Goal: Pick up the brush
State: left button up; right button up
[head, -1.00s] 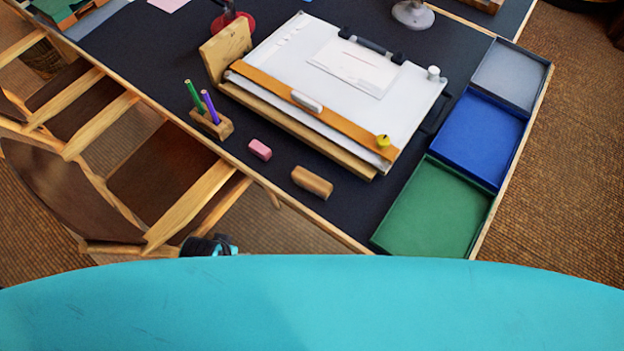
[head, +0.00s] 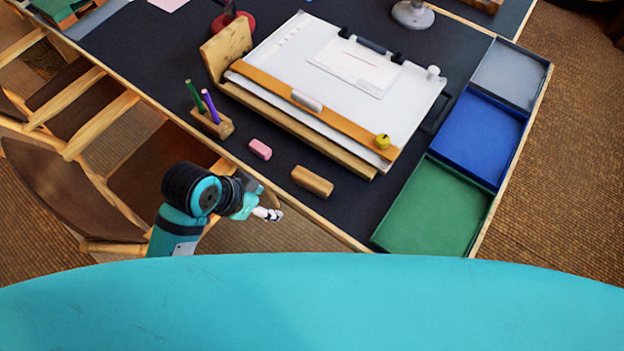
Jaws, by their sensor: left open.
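A tan, wooden, block-shaped thing (head: 312,181) lies on the dark desk near its front edge. It looks like the brush, but I cannot make out bristles. My left gripper (head: 270,214) is at the end of a teal and black arm, to the left of the block and lower in the picture. It appears just off the desk's front edge, apart from the block, and holds nothing that I can see. Its fingers are small in view. My right gripper is not in view.
A pink eraser (head: 260,149) and a wooden pen holder (head: 212,122) are left of the block. A tilted drawing board (head: 400,115) stands behind it. Green (head: 430,210), blue (head: 483,137) and grey (head: 512,78) trays line the right side. A wooden chair (head: 70,185) is at left.

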pick_arm(q)
jog(key=w+d+r+m+g+h, duration=0.1)
jog(key=w+d+r+m+g, duration=0.25)
jog(key=w+d+m, duration=0.45)
jog(key=m+g+y, duration=0.1)
jog(key=m+g, duration=0.1)
jog(key=m, duration=0.6)
send_near(311, 178)
jog(key=x, duration=0.2)
jog(key=p+x, duration=0.1)
jog(key=x, duration=0.2)
jog(key=shift+d, duration=0.35)
jog(key=x, duration=0.1)
jog(key=p+x, duration=0.1)
jog(key=x, duration=0.2)
jog(key=shift+s+a+f+p, duration=0.1)
jog(key=shift+a+f+p, duration=0.1)
jog(key=shift+f+p, duration=0.15)
jog(key=shift+d+f, duration=0.15)
jog(key=shift+f, duration=0.25)
jog(key=shift+f, duration=0.25)
grip_shut()
